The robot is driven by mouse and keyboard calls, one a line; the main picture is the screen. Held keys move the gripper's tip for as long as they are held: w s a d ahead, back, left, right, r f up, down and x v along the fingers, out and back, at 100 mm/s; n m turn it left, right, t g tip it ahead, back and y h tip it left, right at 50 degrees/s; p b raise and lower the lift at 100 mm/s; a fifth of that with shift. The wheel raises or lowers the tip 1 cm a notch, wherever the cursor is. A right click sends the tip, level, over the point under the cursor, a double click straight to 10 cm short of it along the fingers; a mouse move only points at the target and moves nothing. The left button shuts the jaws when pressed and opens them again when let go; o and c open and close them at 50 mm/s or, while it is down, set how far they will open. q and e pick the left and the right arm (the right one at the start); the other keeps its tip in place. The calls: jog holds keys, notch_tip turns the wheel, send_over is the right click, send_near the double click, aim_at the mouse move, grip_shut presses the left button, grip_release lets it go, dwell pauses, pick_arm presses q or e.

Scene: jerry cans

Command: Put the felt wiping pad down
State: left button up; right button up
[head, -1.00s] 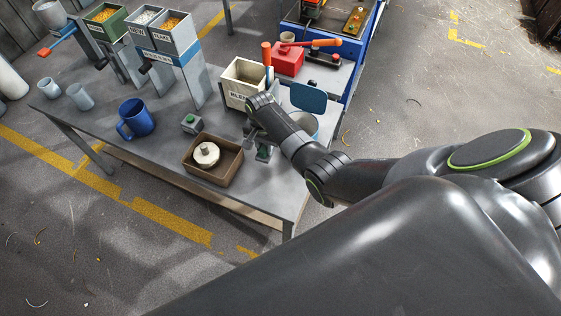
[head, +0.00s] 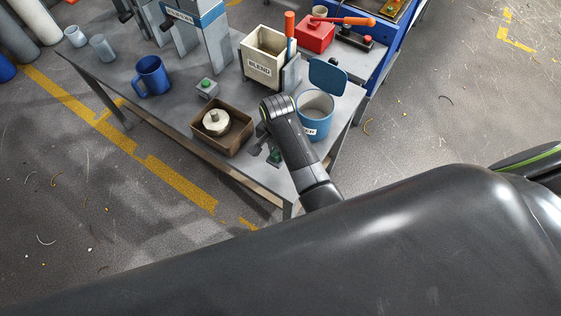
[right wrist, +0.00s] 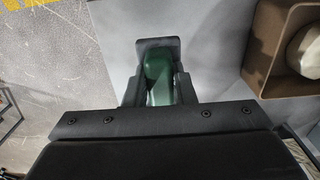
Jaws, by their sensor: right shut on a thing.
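The felt wiping pad, a dark flat piece with a green grip, is held by my right gripper (head: 268,151) over the near right part of the grey workbench (head: 178,112). In the right wrist view the pad's green grip (right wrist: 159,78) sits between both fingers (right wrist: 157,90), with its dark base (right wrist: 158,43) beyond the tips. The base is at or close to the bench top; I cannot tell if it touches. My left gripper is not in view.
A brown tray (head: 239,143) with a pale round piece (head: 216,122) lies left of the gripper. A blue lidded pot (head: 318,125) stands to its right, a BLEND bin (head: 260,69) behind.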

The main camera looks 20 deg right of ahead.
aim_at(278, 155)
notch_tip(278, 155, down, 3)
jog(key=shift+f, duration=0.1)
jog(key=shift+w+f, duration=0.1)
jog(key=shift+f, duration=1.85)
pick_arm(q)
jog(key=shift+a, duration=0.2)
pick_arm(e)
jog(key=shift+f, duration=0.15)
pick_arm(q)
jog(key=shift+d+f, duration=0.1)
pick_arm(e)
jog(key=o, duration=0.9)
notch_tip(278, 155, up, 12)
jog(key=p, duration=1.2)
jog(key=shift+r, duration=0.2)
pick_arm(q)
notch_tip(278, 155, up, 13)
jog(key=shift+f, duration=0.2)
